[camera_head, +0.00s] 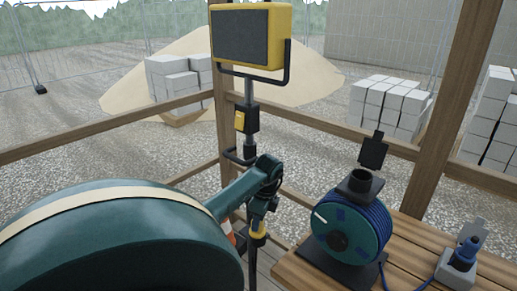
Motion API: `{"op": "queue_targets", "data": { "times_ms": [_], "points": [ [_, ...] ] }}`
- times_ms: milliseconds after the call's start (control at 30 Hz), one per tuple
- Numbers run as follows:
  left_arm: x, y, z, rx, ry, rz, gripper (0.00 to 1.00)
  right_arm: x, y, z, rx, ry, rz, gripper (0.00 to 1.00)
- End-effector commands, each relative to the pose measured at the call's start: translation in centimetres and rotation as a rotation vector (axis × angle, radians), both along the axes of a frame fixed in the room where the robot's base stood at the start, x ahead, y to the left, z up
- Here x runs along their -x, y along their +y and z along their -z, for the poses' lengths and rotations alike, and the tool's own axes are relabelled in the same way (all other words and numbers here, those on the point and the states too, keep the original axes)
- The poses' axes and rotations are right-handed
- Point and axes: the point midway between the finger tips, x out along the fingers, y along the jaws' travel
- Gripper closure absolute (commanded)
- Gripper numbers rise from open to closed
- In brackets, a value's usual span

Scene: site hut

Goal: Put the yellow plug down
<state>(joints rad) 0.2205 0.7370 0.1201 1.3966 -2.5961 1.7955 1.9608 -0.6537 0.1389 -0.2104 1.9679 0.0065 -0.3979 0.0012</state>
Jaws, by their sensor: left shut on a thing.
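My left gripper (260,219) hangs at the end of a teal arm near the middle of the camera_head view. It points down and is shut on the yellow plug (258,239), which shows as a small yellow band with a dark part below it. The plug is held in the air, just left of the wooden bench (289,272). The gripper hides part of the plug. My right gripper is not in view.
A blue cable reel (340,228) stands on the bench, with a grey socket box and blue plug (461,257) to its right. A yellow work light (250,36) on a stand rises behind my gripper. Timber rails (110,125) cross behind. An orange-white cone (231,233) is partly hidden.

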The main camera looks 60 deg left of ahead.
Motion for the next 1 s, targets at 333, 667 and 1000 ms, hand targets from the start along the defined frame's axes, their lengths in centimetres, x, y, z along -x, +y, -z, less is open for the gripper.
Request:
{"op": "queue_targets", "data": {
  "times_ms": [333, 667, 1000],
  "points": [
    [0.0, 0.0, 0.5, 0.0, 0.0, 0.001, 0.56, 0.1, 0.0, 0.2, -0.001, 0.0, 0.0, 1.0],
    [0.0, 0.0, 0.4, 0.0, 0.0, 0.0, 0.48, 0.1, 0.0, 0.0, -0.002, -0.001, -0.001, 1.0],
    [-0.4, -0.4, -4.3, -0.004, -0.003, 0.002, 0.48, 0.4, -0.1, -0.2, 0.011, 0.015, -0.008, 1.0]
  ]
}}
